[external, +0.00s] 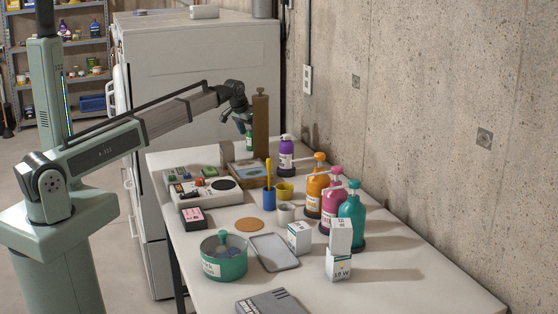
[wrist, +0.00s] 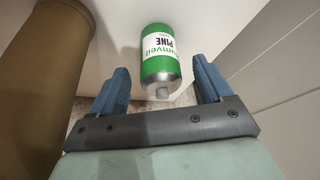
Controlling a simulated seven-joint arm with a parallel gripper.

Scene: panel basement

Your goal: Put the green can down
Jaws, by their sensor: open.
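The green can (wrist: 157,48) has a white label band and a silver end with a small nozzle, which points toward my gripper in the wrist view. My gripper (wrist: 161,76) is open, with its blue fingers on either side of the can's silver end and a visible gap at each side. In the external view my gripper (external: 243,121) is at the far end of the table, just above the green can (external: 249,142). The can's lower part is hidden there, and I cannot tell surely whether its base touches the table.
A brown post (external: 260,125) stands close beside the can; it also shows at the left of the wrist view (wrist: 42,75). A white fridge (external: 195,90) stands behind. The table's near right (external: 420,285) is clear.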

